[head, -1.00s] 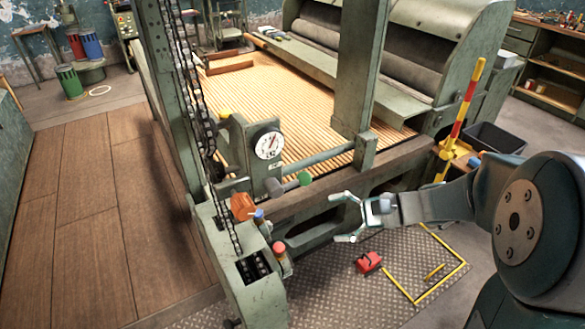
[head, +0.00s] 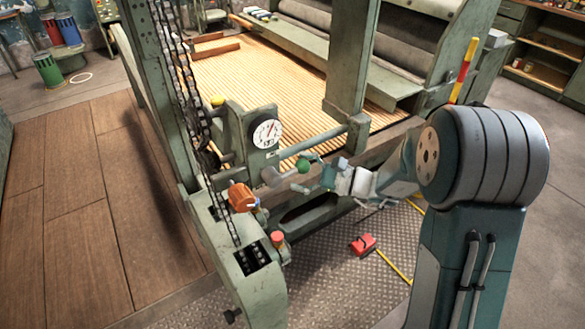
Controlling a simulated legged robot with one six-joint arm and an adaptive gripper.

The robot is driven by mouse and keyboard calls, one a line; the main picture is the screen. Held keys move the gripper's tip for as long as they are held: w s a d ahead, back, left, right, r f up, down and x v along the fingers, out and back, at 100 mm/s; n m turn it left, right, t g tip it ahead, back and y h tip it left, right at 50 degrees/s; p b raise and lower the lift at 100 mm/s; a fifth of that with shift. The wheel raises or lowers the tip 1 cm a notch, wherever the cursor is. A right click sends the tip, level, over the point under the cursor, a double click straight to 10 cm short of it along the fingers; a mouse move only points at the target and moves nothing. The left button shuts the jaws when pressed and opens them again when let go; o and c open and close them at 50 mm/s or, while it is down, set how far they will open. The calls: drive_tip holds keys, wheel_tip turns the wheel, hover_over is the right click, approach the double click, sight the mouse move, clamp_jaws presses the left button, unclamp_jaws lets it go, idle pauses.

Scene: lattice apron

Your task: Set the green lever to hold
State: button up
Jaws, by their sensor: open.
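The green lever is a grey arm (head: 270,177) with a round green knob (head: 303,165) at its right end, below the dial on the machine's near post. My gripper (head: 309,171) is open and reaches in from the right. Its fingers lie close about the knob, one above and one below in the picture. I cannot tell whether they touch it. No label for hold is readable.
A white-faced dial (head: 266,133) stands above the lever. An orange handle (head: 242,197) and a red-topped knob (head: 278,239) are at the lower left. A red pedal (head: 363,244) lies on the metal floor plate. A green post (head: 350,60) rises behind.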

drive_tip(key=shift+x, duration=0.8)
drive_tip(key=shift+d, duration=0.1)
